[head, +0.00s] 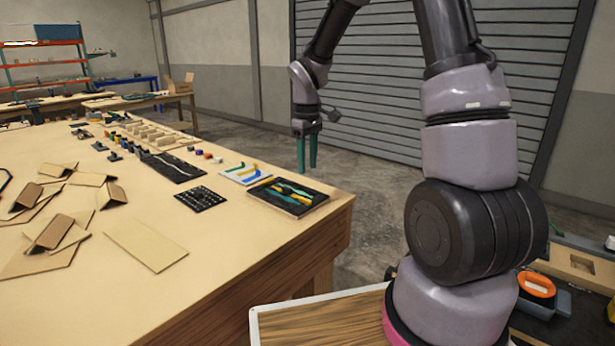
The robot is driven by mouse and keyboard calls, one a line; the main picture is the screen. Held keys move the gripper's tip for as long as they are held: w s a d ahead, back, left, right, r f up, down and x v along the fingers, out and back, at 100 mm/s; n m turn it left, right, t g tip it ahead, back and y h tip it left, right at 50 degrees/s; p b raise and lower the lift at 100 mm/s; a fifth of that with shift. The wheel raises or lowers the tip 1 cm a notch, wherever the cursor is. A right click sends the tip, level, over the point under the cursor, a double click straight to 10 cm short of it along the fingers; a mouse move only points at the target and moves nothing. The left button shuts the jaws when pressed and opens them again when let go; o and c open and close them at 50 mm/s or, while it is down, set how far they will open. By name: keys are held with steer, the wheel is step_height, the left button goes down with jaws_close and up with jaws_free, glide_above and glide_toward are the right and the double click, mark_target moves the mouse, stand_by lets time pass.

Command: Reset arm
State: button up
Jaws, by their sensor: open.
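My gripper (307,153) hangs at the end of my bent arm, with its green fingers pointing down. It is open and nothing shows between the fingers. It appears above the far right corner of the wooden table (220,290), in front of the grey shutter. It touches nothing that I can see. My arm rises from the lower right, bends over at the top of the picture and comes down to the gripper. The gap between the fingers looks narrow from this angle.
A dark tray with tools (288,196) lies at the table's right edge. Beside it are a white board with coloured pieces (243,174) and a black grid plate (201,198). Folded cardboard pieces (50,232) cover the left. A workbench with an orange-topped item (537,285) stands lower right.

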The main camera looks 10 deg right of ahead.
steer(key=shift+r, duration=0.35)
steer(key=s+d+r+m+t+y, duration=0.1)
steer(key=s+d+r+m+t, duration=0.2)
steer(key=s+r, duration=0.7)
steer(key=s+d+r+m+t+y, duration=0.1)
steer(key=s+d+r+m+t, duration=0.2)
steer(key=s+r+m, duration=0.5)
steer(key=s+r+t, duration=0.1)
steer(key=s+r, duration=0.2)
steer(key=s, duration=0.1)
steer(key=shift+s+r+m, duration=0.15)
steer(key=shift+r+m, duration=0.05)
steer(key=shift+m, duration=0.1)
